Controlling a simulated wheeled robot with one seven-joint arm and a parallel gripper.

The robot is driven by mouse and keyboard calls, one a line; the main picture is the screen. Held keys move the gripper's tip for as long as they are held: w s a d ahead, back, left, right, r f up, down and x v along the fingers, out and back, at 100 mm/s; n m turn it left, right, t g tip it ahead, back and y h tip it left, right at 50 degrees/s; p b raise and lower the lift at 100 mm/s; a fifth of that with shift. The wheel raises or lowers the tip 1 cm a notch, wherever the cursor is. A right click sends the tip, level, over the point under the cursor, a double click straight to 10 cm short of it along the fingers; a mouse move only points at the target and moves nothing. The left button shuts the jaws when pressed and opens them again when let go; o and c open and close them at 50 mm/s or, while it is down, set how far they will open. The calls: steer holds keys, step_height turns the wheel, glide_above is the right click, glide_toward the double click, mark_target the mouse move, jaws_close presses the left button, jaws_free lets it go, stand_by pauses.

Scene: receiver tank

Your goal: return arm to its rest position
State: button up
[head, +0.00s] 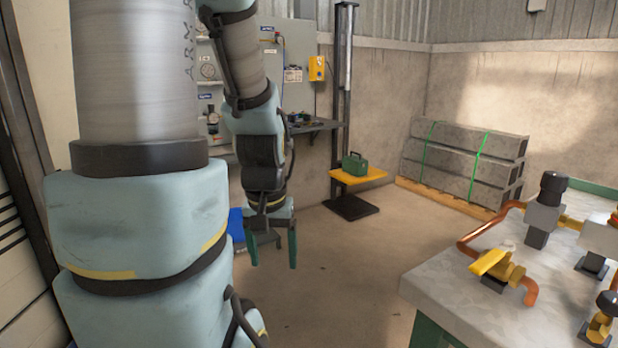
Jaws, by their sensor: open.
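My arm fills the left of the head view, with its pale blue and grey links reaching down from the top. My gripper (272,250) hangs at the end of it, pointing down, with two green fingers spread apart. Nothing shows between the fingers. The gripper is in the air in front of the wall bench, apart from the work table at the right. Part of the scene behind the arm is hidden.
A pale work table (450,290) with a yellow-handled valve (492,265) and copper pipes stands at the right. A yellow platform (358,175) holds a green case (355,164). Strapped grey beams (465,155) lie by the back wall. The middle floor is clear.

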step_height(320, 180, up, 12)
steer(key=p, duration=1)
